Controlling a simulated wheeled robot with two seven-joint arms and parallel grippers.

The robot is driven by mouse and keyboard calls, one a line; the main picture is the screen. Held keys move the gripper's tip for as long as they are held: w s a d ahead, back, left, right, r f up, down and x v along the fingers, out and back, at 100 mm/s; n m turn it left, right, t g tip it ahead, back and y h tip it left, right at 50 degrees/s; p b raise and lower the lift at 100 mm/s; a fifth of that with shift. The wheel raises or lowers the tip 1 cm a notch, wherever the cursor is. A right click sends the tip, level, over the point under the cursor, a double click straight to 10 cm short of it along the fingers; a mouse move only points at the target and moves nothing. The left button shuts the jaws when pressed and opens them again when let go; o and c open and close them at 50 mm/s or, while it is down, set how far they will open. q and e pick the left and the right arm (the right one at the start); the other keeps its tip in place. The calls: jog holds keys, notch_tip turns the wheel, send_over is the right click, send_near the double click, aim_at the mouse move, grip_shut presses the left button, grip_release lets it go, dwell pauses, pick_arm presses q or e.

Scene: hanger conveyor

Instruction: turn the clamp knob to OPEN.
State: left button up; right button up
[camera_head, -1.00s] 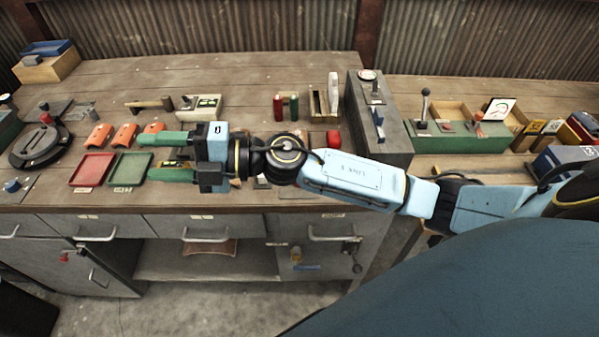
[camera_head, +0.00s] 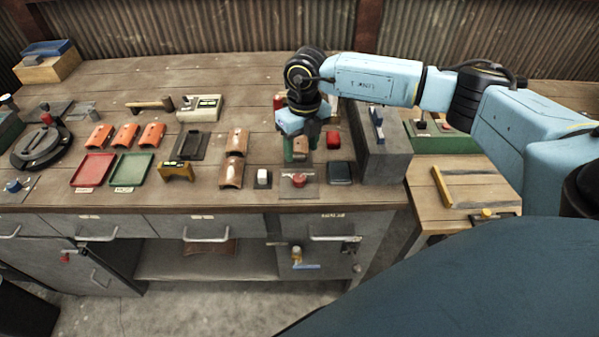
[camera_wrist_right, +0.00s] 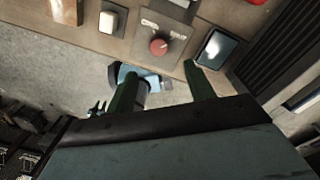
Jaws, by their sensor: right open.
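My right gripper (camera_head: 298,156) points down, just behind the knob in the head view. Its green fingers are apart and empty. In the wrist view the open fingers (camera_wrist_right: 160,78) frame the space below the knob and do not touch it. My left gripper is not in view.
A white block switch (camera_head: 263,177) stands left of the knob plate and a dark box (camera_head: 340,173) right of it. A grey cabinet (camera_head: 382,150) rises at the right.

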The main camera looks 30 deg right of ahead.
aim_at(299, 177)
jog(key=f, duration=1)
jog(key=shift+a, duration=0.3)
jog(key=c, duration=1)
